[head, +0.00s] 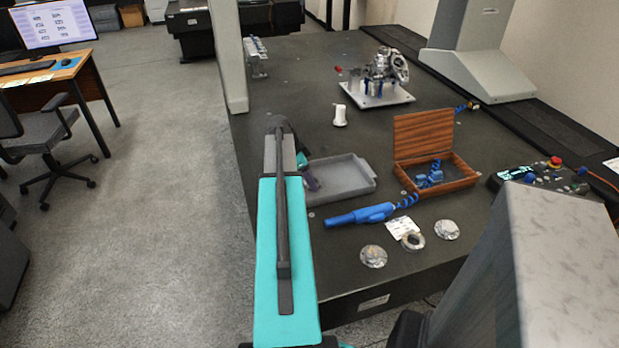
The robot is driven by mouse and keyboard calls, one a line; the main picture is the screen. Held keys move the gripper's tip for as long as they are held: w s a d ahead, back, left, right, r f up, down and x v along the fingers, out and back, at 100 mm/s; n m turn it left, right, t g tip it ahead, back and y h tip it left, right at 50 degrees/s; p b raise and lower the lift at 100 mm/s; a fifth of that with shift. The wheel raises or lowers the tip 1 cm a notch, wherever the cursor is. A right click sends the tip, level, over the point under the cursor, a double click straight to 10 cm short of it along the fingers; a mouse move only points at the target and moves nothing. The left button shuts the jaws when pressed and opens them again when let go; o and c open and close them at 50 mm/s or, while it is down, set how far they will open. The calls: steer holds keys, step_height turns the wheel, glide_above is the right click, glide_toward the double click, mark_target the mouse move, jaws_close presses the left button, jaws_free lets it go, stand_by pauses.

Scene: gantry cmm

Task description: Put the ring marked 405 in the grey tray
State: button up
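A grey tray (345,192) lies on the dark granite table, its left end partly hidden by my arm. Three round metallic pieces lie near the table's front edge: a left disc (373,257), a middle ring (412,240) with a dark centre, and a right disc (446,230). Any markings are too small to read, so I cannot tell which is 405. My teal arm reaches forward on the tray's left.
A white card (401,226) lies by the middle ring. A blue tool (360,215) with a coiled cord lies before the tray. An open wooden box (460,182) stands right of it. A white cylinder (340,116), a fixture plate (376,97) and a control panel (540,178) are around.

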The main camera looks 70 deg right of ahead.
steer(key=shift+f, duration=0.15)
steer(key=o, duration=1.5)
steer(key=b+v, duration=0.1)
steer(key=v, duration=1.1)
